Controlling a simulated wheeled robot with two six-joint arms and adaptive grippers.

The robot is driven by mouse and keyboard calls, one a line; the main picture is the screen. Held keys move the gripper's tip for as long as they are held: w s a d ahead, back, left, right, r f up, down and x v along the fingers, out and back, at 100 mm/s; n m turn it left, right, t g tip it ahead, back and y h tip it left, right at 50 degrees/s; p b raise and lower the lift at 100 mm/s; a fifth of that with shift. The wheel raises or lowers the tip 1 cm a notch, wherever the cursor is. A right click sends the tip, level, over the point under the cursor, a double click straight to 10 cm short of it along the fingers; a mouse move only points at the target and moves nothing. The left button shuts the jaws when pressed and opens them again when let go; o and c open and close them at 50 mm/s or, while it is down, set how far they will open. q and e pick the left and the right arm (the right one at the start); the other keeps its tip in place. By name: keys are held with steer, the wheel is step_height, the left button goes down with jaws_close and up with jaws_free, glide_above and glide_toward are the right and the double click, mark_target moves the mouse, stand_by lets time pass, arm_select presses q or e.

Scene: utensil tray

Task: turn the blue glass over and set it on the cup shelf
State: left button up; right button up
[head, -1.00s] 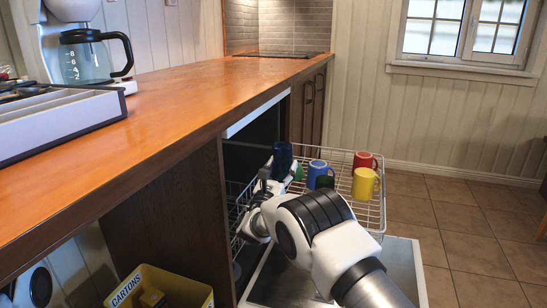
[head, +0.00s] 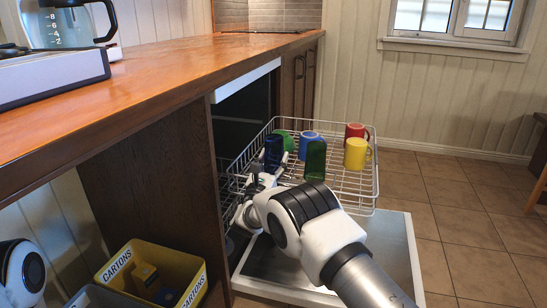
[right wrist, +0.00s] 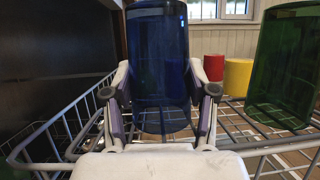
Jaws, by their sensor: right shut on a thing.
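The blue glass (head: 273,152) is a dark see-through tumbler at the left side of the cup shelf (head: 350,190), a wire rack pulled out of the dishwasher. My right gripper (head: 262,181) is shut around its lower part. In the right wrist view the glass (right wrist: 160,55) stands close to vertical between the two fingers (right wrist: 160,105). I cannot tell which end is its mouth, or whether it touches the wires. My left gripper is out of view.
A green glass (head: 315,160) stands close to the right of the blue one. Green (head: 283,141), blue (head: 308,143), red (head: 355,132) and yellow (head: 356,153) mugs stand on the rack. The counter edge (head: 200,98) is at left; the open door (head: 390,255) lies below.

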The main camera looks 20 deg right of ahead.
stand_by(0.5)
steer(key=o, duration=1.5)
steer(key=shift+f, duration=0.1)
